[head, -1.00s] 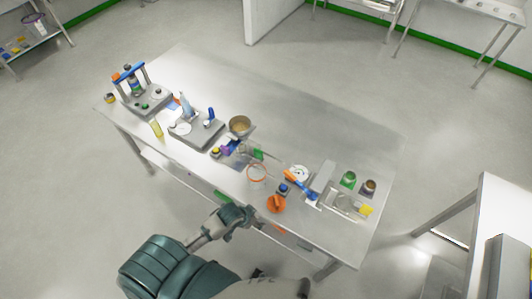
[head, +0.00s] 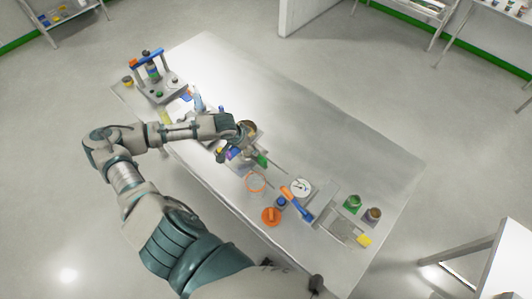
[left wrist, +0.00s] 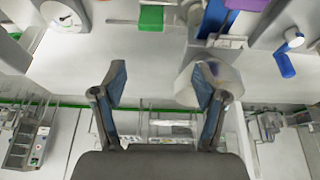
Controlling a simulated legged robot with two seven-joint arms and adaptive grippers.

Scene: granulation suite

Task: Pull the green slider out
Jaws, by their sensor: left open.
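A green block (head: 262,160), which looks like the green slider, sits on the steel table just right of my left gripper in the head view. In the left wrist view the green block (left wrist: 151,18) is at the top centre, beside a thin pale bar. My left gripper (head: 240,143) is over the middle of the table, by the metal bowl. The arm hides part of the fixture around the slider. My right gripper is out of view.
A bowl (head: 248,127) stands close behind my left gripper. A purple piece (left wrist: 214,18) and a blue lever (left wrist: 284,64) show in the left wrist view. The far right tabletop is clear.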

